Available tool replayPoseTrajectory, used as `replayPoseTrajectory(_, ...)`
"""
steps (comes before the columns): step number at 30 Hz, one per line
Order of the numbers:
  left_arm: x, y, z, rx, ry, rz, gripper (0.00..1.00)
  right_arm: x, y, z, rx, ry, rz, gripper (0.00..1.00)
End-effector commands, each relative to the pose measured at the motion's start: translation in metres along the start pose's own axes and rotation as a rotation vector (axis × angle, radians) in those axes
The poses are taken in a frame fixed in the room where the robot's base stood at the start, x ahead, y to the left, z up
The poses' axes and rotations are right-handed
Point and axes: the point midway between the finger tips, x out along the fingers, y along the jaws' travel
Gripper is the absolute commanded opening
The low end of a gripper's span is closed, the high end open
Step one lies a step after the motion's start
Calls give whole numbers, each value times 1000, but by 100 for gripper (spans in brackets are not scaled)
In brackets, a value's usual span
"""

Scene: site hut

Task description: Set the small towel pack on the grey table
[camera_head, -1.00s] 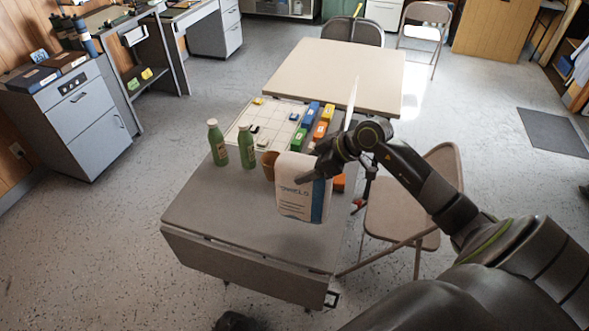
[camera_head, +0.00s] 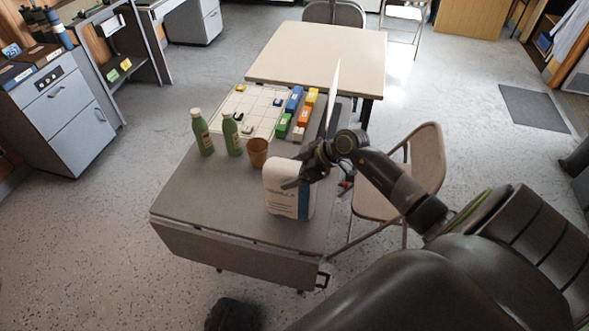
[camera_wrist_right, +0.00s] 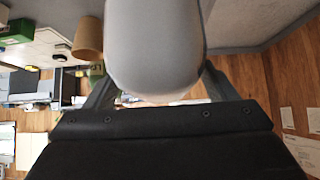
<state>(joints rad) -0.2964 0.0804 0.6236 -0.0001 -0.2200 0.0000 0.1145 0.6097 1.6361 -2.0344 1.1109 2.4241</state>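The small towel pack (camera_head: 279,196) is white with a blue strip and stands upright over the front right part of the grey table (camera_head: 205,190). I cannot tell whether its base touches the top. My right gripper (camera_head: 297,178) is shut on the pack from the right. In the right wrist view the pack (camera_wrist_right: 153,45) fills the space between the two fingers (camera_wrist_right: 155,88).
Two green bottles (camera_head: 202,132) and a brown cup (camera_head: 257,152) stand behind the pack. A white board (camera_head: 250,110) and several coloured boxes (camera_head: 284,125) lie farther back. A folding chair (camera_head: 380,200) is on the right. The table's front left is clear.

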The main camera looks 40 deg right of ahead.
Motion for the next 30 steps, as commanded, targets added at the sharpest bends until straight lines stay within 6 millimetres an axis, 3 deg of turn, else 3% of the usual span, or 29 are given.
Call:
replayPoseTrajectory(3, 0, 0, 2, 0, -3, 0, 34, 0, 0, 0, 0, 0, 0, 91)
replayPoseTrajectory(14, 1, 0, 6, -1, -8, 0, 34, -6, 1, -1, -3, -1, 2, 91)
replayPoseTrajectory(30, 13, 2, 7, -1, -9, 1, 34, -82, 1, 0, -4, -4, 2, 91)
